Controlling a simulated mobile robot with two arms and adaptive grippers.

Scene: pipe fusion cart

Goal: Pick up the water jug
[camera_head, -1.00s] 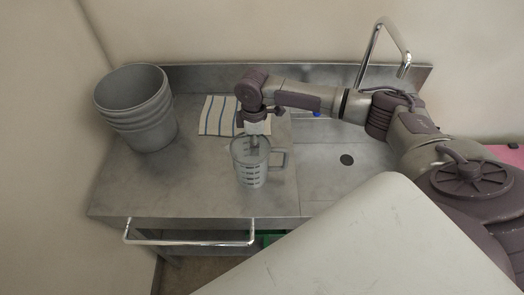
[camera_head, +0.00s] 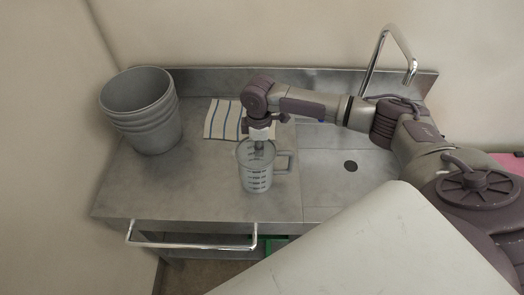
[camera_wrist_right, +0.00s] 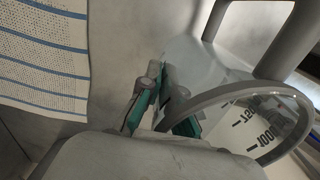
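The water jug (camera_head: 256,176) is a clear measuring jug with dark markings. It stands upright on the steel counter, its handle (camera_head: 284,160) toward the right. The jug's rim and markings show large in the right wrist view (camera_wrist_right: 262,127). My right gripper (camera_head: 258,151) points down at the jug's mouth, its fingers at the rim. In the right wrist view its green-padded fingers (camera_wrist_right: 162,108) are a small gap apart beside the jug's wall. I cannot tell whether they press on it. My left gripper is out of view.
A stack of grey buckets (camera_head: 147,119) stands at the counter's left. A striped cloth (camera_head: 224,121) lies behind the jug. To the right are a sink area with a drain (camera_head: 351,166) and a tall faucet (camera_head: 378,55). A rail (camera_head: 190,245) runs along the front edge.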

